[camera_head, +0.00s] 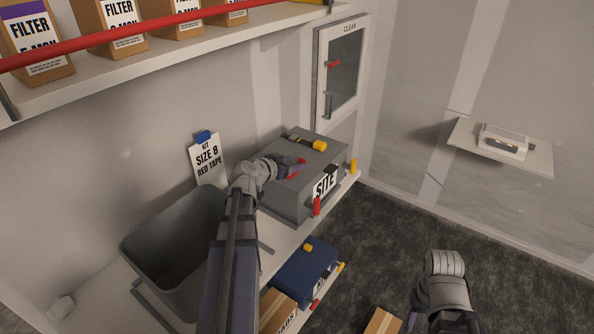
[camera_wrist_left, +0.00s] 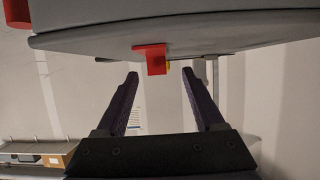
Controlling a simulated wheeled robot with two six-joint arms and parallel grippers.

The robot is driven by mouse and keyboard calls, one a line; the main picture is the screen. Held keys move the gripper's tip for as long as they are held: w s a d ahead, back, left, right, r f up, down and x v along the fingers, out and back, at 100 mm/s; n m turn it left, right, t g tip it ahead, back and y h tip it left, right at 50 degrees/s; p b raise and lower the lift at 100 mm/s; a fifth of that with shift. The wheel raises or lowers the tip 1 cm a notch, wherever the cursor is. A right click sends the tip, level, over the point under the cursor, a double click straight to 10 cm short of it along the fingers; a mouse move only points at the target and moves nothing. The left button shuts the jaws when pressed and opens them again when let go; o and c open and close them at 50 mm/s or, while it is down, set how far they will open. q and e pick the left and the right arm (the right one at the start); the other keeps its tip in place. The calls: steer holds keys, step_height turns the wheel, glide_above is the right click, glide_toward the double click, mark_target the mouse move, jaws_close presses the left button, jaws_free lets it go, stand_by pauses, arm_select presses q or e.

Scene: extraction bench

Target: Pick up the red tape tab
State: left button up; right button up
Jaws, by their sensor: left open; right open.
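A small red tape tab (camera_wrist_left: 150,58) sticks out from the grey box (camera_wrist_left: 215,30) in the left wrist view, just beyond and between my left fingertips. In the head view a bit of red (camera_head: 296,175) shows by the left gripper on top of the grey box (camera_head: 283,197) labelled SITE. My left gripper (camera_head: 298,164) is open over the box lid; its fingers (camera_wrist_left: 160,80) are spread, with nothing between them. My right gripper (camera_head: 440,324) is low at the right, partly cut off by the frame edge, apart from the box.
A yellow-and-black item (camera_head: 306,142) lies on the box; a red latch (camera_head: 316,206) is on its front. A grey bin (camera_head: 175,240) stands left, with a kit card (camera_head: 207,160) behind. A blue case (camera_head: 306,272) is below. A red rail (camera_head: 110,37) crosses the upper shelf.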

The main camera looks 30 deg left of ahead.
mark_target(302, 160)
arm_select(q)
steer(key=x, duration=0.2)
steer(key=b+x, duration=0.1)
steer(key=x, duration=0.2)
steer(key=shift+w+d+r+b, duration=0.15)
steer(key=shift+d+b, duration=0.1)
steer(key=shift+b, duration=0.05)
steer(key=shift+r, duration=0.1)
steer(key=shift+c, duration=0.6)
jaws_close()
